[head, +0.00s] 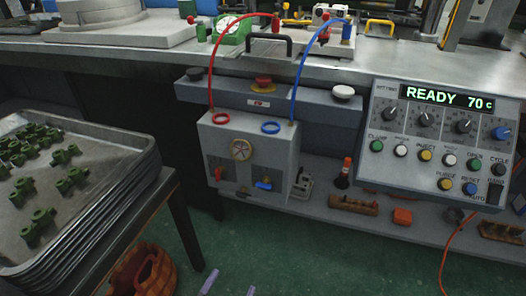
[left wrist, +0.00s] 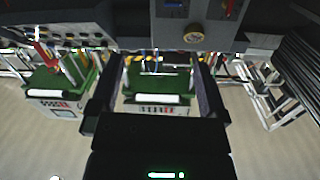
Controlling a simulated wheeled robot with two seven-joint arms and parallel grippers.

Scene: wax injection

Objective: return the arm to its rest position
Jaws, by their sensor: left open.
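My left gripper (head: 229,286) shows only as two pale purple fingertips at the bottom edge of the head view, low over the green floor. The fingertips are apart with nothing between them. In the left wrist view the same gripper (left wrist: 158,62) has its two dark fingers spread wide, and no object is held. The rest of the left arm is outside the head view. My right gripper is in neither view.
A tray stack (head: 95,208) with green parts stands at left on a dark table. An orange-brown basket (head: 142,272) is below it. The injection machine (head: 245,165) and a control panel (head: 430,145) reading READY 70 C are ahead. The floor (head: 330,255) between is open.

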